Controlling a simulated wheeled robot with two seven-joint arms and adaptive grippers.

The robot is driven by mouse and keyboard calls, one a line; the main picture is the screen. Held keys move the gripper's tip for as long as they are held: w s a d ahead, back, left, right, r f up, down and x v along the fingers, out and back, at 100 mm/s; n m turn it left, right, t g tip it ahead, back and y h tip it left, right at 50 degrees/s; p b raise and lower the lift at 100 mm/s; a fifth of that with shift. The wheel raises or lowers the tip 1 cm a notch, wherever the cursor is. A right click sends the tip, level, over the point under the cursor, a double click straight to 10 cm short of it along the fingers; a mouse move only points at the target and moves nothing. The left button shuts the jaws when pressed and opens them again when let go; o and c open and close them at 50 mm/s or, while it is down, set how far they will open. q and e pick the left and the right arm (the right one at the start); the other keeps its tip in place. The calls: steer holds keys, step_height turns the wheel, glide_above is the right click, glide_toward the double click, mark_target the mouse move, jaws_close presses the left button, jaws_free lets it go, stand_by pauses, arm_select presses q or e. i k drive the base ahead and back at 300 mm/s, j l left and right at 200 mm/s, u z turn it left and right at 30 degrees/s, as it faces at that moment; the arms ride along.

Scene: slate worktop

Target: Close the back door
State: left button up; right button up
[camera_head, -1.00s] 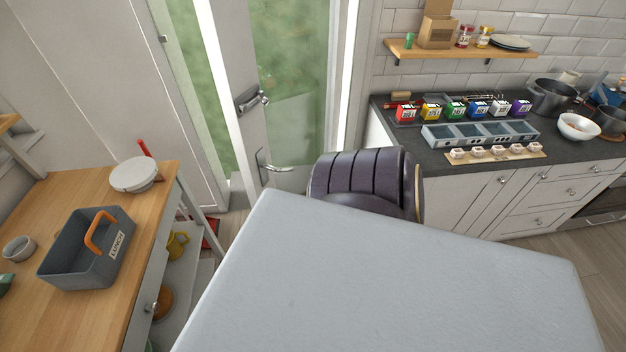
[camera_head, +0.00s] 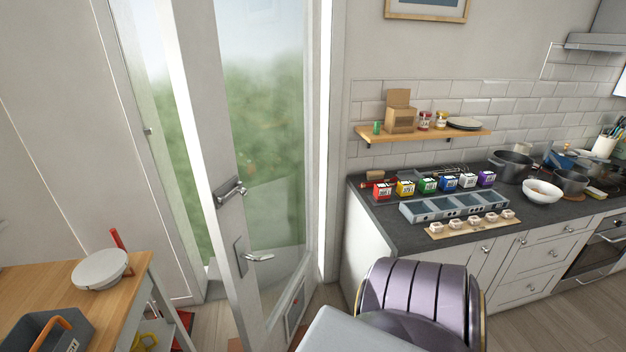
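The back door (camera_head: 215,165) is a white-framed glass door, and it stands open, swung inward into the room. It has a metal lever handle (camera_head: 230,192) and a second, lower handle (camera_head: 258,257). Greenery shows through its glass and through the gap between the door and the frame (camera_head: 172,170) on the left. Neither of my grippers is in the head view.
A wooden-topped cart (camera_head: 125,287) with a grey bin (camera_head: 75,338) is at left. A dark counter (camera_head: 390,227) runs along the right. Some floor (camera_head: 212,325) shows between cart and door.

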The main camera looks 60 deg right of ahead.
mark_target(189, 34)
steer(key=z, duration=0.8)
